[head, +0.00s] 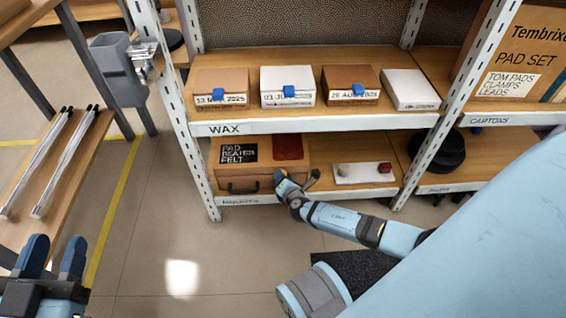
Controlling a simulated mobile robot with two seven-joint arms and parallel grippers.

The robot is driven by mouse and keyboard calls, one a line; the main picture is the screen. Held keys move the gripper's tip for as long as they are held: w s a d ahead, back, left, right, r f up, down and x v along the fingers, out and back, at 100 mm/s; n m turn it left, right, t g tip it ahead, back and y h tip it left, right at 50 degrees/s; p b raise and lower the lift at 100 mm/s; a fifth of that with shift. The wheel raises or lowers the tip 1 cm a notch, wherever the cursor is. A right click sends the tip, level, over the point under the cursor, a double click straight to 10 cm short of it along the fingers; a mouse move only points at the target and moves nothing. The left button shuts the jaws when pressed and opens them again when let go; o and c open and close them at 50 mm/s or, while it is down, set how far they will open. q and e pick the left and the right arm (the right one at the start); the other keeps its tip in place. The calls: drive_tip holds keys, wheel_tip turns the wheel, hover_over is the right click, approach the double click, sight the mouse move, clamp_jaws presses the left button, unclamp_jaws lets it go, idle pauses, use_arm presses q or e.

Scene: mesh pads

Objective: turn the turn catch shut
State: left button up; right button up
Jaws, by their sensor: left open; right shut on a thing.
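A brown case (229,179) labelled "PAD BEATER FELT" sits on the lower shelf, with a dark handle on its front and a dark red patch on top. My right gripper (291,180) is at the case's front right edge, shut on a small part there that I take to be the turn catch. The fingers hide this part, so its angle cannot be told. My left gripper (54,254) is open and empty at the bottom left, far from the case.
A white plate (350,175) with a red knob lies right of the case. Several small boxes (288,84) stand on the shelf above. A shelf post (190,130) rises left of the case. A wooden table (75,160) with metal rods is at left. The floor between is clear.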

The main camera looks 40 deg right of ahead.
drive_tip(key=shift+m+t+y, duration=0.3)
drive_tip(key=shift+m+t, duration=0.2)
drive_tip(key=shift+m, duration=0.4)
use_arm(q)
drive_tip(key=shift+d, duration=0.1)
use_arm(e)
drive_tip(key=o, duration=0.9)
use_arm(q)
drive_tip(key=shift+f, duration=0.15)
use_arm(e)
drive_tip(key=shift+s, duration=0.1)
use_arm(q)
drive_tip(key=s+n+p, duration=0.1)
drive_tip(key=p, duration=0.1)
drive_tip(key=s+d+n+g+y+p, duration=0.1)
drive_tip(key=n+p, duration=0.1)
drive_tip(key=shift+d+f+g+p, duration=0.1)
drive_tip(key=shift+f+g+p, duration=0.2)
drive_tip(key=shift+f, duration=0.05)
use_arm(e)
drive_tip(key=v, duration=1.3)
drive_tip(key=shift+s, duration=0.3)
